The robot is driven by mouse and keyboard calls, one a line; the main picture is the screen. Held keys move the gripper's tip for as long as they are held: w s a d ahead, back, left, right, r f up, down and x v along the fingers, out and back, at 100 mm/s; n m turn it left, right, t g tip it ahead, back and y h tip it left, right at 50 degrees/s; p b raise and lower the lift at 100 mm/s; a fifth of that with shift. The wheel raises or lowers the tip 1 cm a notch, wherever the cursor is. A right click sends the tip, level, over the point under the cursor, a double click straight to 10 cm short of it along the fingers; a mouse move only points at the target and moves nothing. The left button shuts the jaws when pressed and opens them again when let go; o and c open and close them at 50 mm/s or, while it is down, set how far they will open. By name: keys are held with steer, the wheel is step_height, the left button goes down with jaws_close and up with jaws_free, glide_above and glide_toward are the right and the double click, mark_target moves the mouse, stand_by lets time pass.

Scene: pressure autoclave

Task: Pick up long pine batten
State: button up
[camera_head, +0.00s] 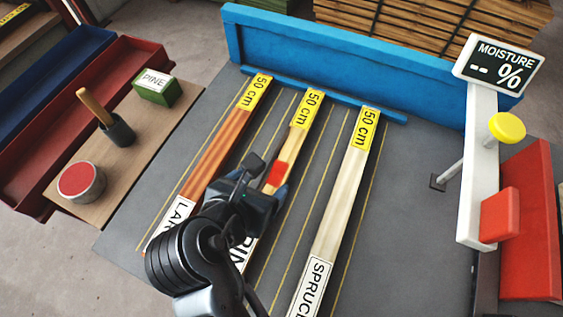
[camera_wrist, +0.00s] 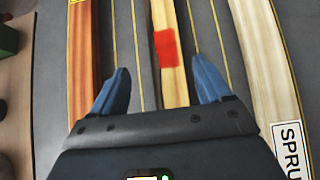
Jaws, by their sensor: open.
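The long pine batten (camera_head: 296,137) is the middle of three battens lying side by side on the grey table. It has a yellow "50 cm" label at its far end, a red patch midway and a white label at its near end, partly hidden by my arm. In the wrist view the pine batten (camera_wrist: 172,83) with its red patch runs between my two blue fingers. My gripper (camera_wrist: 160,88) is open, with a finger on each side of the batten and a gap to each. My gripper (camera_head: 262,180) is over the batten in the head view; its height above it is unclear.
A larch-labelled batten (camera_head: 222,135) lies left and a spruce-labelled batten (camera_head: 345,185) right. A blue wall (camera_head: 340,60) and strip (camera_head: 300,95) bound the far side. A moisture display post (camera_head: 482,150) stands right. A wooden board (camera_head: 75,205) with a tin, cup and green block is left.

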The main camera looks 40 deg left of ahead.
mark_target(276, 175)
steer(key=x, duration=0.4)
steer(key=d+x, duration=0.1)
steer(key=x, duration=0.1)
steer(key=shift+w+a+f, duration=0.15)
steer(key=shift+w+f, duration=0.1)
steer(key=shift+f, duration=0.1)
steer(key=c, duration=1.2)
steer(key=shift+c, duration=0.5)
steer(key=shift+r, duration=0.15)
